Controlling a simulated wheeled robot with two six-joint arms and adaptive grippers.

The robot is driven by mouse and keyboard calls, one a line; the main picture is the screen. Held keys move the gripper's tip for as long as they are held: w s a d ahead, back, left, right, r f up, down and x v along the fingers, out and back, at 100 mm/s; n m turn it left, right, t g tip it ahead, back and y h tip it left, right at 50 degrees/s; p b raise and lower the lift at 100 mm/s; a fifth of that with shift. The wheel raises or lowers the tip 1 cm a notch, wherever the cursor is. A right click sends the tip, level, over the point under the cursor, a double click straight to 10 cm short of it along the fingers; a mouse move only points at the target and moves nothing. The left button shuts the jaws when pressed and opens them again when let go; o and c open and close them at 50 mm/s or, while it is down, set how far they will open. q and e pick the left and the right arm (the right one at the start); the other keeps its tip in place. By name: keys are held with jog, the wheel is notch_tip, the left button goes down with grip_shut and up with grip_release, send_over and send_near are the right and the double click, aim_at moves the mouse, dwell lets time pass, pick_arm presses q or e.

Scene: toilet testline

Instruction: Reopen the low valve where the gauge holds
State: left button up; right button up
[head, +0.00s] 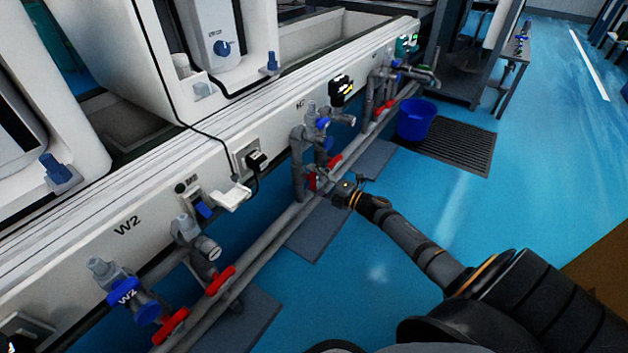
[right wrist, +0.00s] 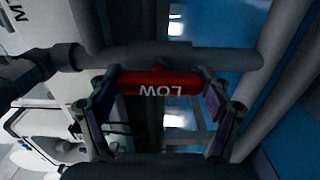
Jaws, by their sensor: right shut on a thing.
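My right gripper (head: 328,187) reaches the pipework of the middle station, low in front of the white bench. In the head view the handle (head: 312,182) is partly hidden by the gripper. Another red handle (head: 334,161) sits just beyond. A small round gauge (head: 214,254) shows at the W2 station; its reading is too small to tell. My left gripper is out of view.
The W2 station nearer me has two red handles (head: 220,281) and a blue-collared valve (head: 125,291). Long grey pipes (head: 262,243) run low along the bench. A blue bucket (head: 416,119) and a dark floor grate (head: 458,146) stand beyond. The blue floor at right is clear.

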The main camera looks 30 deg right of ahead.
jog(key=shift+f, duration=0.1)
dwell(0.3)
jog(key=o, duration=1.1)
jog(key=shift+s, duration=0.1)
jog(key=v, duration=1.1)
jog(key=shift+s+d, duration=0.2)
jog(key=shift+s, duration=0.15)
